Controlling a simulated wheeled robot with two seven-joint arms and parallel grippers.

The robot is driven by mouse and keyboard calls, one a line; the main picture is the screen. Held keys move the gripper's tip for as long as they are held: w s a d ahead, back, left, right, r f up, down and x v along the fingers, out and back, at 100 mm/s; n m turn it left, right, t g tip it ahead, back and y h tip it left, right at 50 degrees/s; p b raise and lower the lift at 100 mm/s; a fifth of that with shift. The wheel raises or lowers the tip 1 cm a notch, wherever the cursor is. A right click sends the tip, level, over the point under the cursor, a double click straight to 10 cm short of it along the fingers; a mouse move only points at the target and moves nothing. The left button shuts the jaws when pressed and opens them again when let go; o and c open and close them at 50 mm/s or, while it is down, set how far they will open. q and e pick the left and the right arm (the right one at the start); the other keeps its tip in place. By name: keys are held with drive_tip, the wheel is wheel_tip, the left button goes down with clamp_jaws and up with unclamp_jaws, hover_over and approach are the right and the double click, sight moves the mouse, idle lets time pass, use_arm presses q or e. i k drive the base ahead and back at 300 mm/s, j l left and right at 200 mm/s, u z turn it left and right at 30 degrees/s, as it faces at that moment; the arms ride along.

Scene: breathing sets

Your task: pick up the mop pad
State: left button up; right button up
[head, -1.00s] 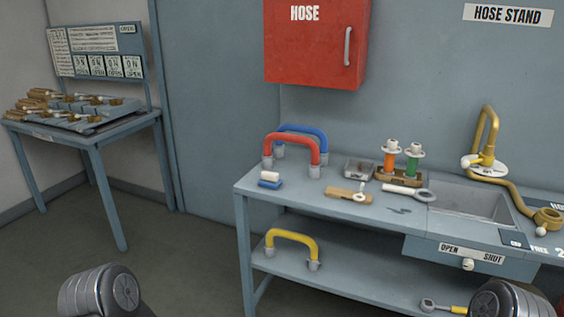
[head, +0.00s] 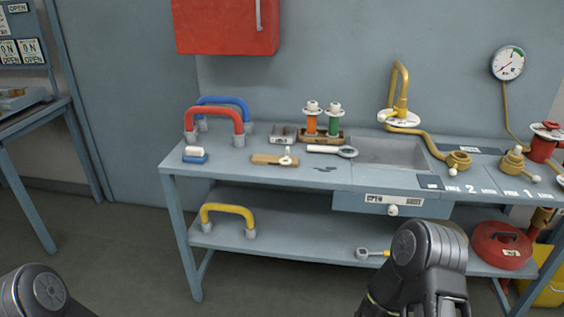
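A small block, blue below and white on top (head: 194,155), lies at the left front of the workbench top (head: 225,168). It is the thing that most looks like the mop pad, but I cannot be sure. Nothing touches it from above. Only rounded dark links of my arms show, at the bottom left and the bottom right of the head view. Both grippers are outside the picture, and no fingers show near the block.
Red (head: 215,113) and blue (head: 224,100) handles stand behind the block. A wooden piece (head: 268,159), a magnifier-like tool (head: 330,150) and a sink (head: 388,152) are to its right. A yellow handle (head: 228,210) is on the lower shelf. Floor is clear in front.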

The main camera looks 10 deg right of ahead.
sight(195, 155)
drive_tip(key=z, duration=0.2)
drive_tip(key=i+j+z, duration=0.5)
drive_tip(key=j+z, duration=0.2)
drive_tip(key=i+j+z, duration=0.15)
drive_tip(key=j+z, duration=0.2)
drive_tip(key=i+j, duration=0.1)
drive_tip(key=j, duration=0.2)
drive_tip(key=i+j, duration=0.1)
drive_tip(key=j, duration=0.25)
drive_tip(key=i+j, duration=0.1)
drive_tip(key=j, duration=0.2)
